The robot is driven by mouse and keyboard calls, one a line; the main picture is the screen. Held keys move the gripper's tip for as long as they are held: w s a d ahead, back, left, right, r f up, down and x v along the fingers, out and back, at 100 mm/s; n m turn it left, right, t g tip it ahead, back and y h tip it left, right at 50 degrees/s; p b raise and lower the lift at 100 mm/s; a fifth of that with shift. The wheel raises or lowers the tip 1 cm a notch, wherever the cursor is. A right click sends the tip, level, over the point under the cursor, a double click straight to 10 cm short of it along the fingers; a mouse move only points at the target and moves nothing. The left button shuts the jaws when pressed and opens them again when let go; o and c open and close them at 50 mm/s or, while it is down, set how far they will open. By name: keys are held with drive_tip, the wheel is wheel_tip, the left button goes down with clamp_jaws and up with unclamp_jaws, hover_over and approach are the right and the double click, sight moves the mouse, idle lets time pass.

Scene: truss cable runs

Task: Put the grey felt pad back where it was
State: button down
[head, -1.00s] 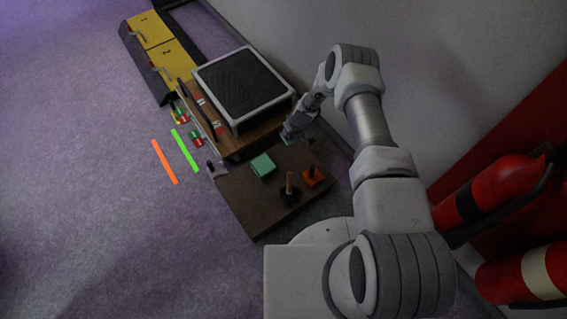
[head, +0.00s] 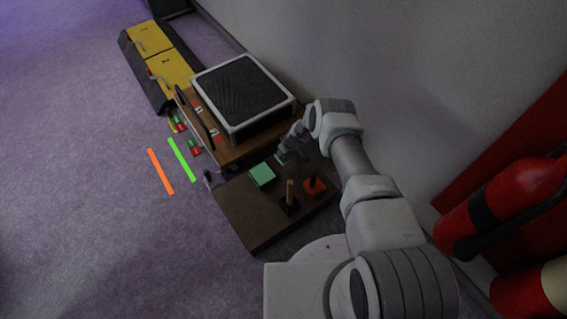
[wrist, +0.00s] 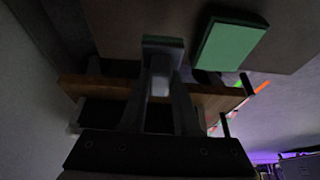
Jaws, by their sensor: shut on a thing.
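My gripper (wrist: 162,62) is shut on a small grey-green piece (wrist: 163,41) in the wrist view. The piece sits across the fingertips; I cannot tell for sure that it is the grey felt pad. In the head view my gripper (head: 287,151) is over the far right part of the brown board (head: 247,222), close to the wooden case, and largely hides the piece. I cannot tell whether the piece touches the board. No other grey pad shows clearly. A green block (head: 262,175) lies on the board left of my gripper; it also shows in the wrist view (wrist: 231,43).
A wooden peg on a black base (head: 290,195) and an orange block with a dark knob (head: 314,187) stand nearer me. The wooden case (head: 236,152) carries a dark, white-rimmed top (head: 240,88). Red extinguishers (head: 490,210) stand at right. Floor at left is mostly free.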

sight(284, 159)
drive_tip(key=shift+f+b, duration=1.45)
drive_tip(key=shift+f, duration=1.35)
drive_tip(key=shift+f, duration=0.2)
drive_tip(key=c, duration=0.7)
unclamp_jaws()
drive_tip(key=shift+o, duration=0.2)
